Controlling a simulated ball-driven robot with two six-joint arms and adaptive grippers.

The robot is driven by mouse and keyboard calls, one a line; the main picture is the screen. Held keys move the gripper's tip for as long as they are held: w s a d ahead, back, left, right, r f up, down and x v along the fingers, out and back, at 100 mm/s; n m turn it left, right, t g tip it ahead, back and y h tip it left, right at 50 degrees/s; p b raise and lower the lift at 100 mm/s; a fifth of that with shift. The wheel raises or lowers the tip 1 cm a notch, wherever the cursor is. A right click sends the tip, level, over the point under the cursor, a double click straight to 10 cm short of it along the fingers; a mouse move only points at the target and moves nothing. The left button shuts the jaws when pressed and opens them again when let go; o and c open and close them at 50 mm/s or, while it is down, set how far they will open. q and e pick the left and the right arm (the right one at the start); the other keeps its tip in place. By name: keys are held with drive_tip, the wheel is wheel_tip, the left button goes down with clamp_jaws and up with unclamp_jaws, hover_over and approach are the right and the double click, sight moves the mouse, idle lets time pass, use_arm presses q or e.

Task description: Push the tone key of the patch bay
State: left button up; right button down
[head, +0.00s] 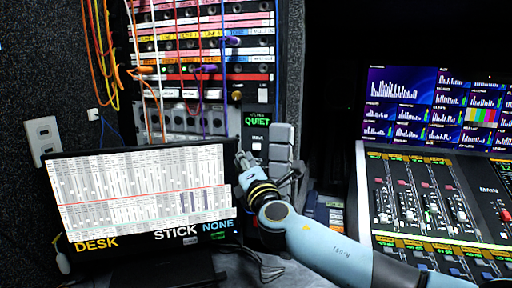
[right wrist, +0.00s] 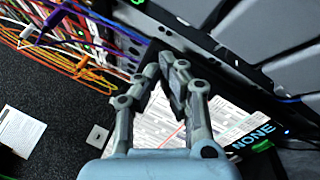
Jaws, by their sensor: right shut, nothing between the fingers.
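The patch bay (head: 205,58) is the rack panel at the upper middle of the head view, with rows of jacks and plugged cables. My right gripper (head: 241,160) is just below and left of that panel, in front of the rack. In the right wrist view its fingers (right wrist: 168,72) are closed together, holding nothing. My left gripper is not in view.
A monitor (head: 145,190) reading DESK, STICK and NONE stands left of my right gripper, close to it. Grey padded blocks (head: 281,148) are just right of it. A mixing desk (head: 425,205) with a screen (head: 435,108) fills the right side. Patch cables (head: 101,55) hang at the upper left.

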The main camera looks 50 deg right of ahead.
sight(257, 146)
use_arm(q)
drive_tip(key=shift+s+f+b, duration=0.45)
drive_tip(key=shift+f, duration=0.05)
use_arm(e)
drive_tip(key=shift+w+d, duration=0.45)
drive_tip(key=shift+d, duration=0.4)
drive_tip(key=shift+w+d, duration=0.45)
drive_tip(key=shift+d, duration=0.4)
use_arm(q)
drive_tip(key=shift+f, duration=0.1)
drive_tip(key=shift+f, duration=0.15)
use_arm(e)
drive_tip(key=shift+w+d, duration=0.15)
drive_tip(key=shift+d, duration=0.2)
use_arm(q)
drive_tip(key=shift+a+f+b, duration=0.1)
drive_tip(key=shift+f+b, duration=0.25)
drive_tip(key=shift+b, duration=0.2)
use_arm(e)
drive_tip(key=shift+w+d+r, duration=0.2)
drive_tip(key=shift+w+d, duration=0.1)
drive_tip(key=shift+d, duration=0.05)
drive_tip(key=shift+w+d, duration=0.1)
drive_tip(key=shift+f, duration=0.15)
